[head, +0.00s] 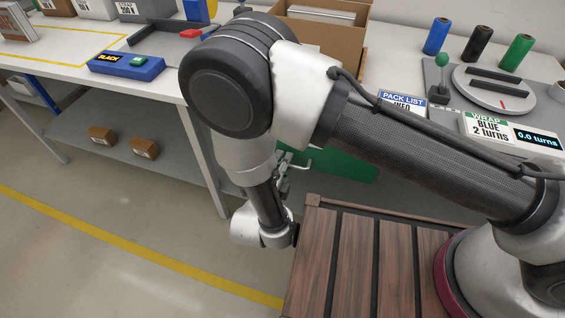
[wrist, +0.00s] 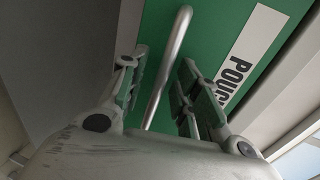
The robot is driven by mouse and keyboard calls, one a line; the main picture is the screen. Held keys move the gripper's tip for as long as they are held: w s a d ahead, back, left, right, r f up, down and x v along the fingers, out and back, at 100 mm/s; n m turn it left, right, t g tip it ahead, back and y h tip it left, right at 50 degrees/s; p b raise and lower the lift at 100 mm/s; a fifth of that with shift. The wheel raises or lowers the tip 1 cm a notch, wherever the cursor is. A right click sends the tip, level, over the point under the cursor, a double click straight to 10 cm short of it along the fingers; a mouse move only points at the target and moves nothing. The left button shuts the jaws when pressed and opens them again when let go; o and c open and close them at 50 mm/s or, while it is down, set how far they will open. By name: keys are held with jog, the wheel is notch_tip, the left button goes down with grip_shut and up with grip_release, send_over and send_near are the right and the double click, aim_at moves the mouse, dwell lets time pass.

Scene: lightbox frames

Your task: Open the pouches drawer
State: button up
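The pouches drawer has a green front (wrist: 215,35) with a white label (wrist: 245,55) whose visible letters read "POUC". A bare metal bar handle (wrist: 168,65) stands out from the front. My gripper (wrist: 163,85) is open, with one finger on each side of the handle and visible gaps between them. In the head view, the green drawer front (head: 345,168) shows under the table, partly hidden by my arm. My gripper (head: 290,165) is at its left end there, and the handle is hard to make out.
A lower shelf (head: 120,150) at left holds small brown boxes. Open floor (head: 100,265) lies at the lower left.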

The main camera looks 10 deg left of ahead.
jog(key=shift+w, duration=0.15)
grip_shut()
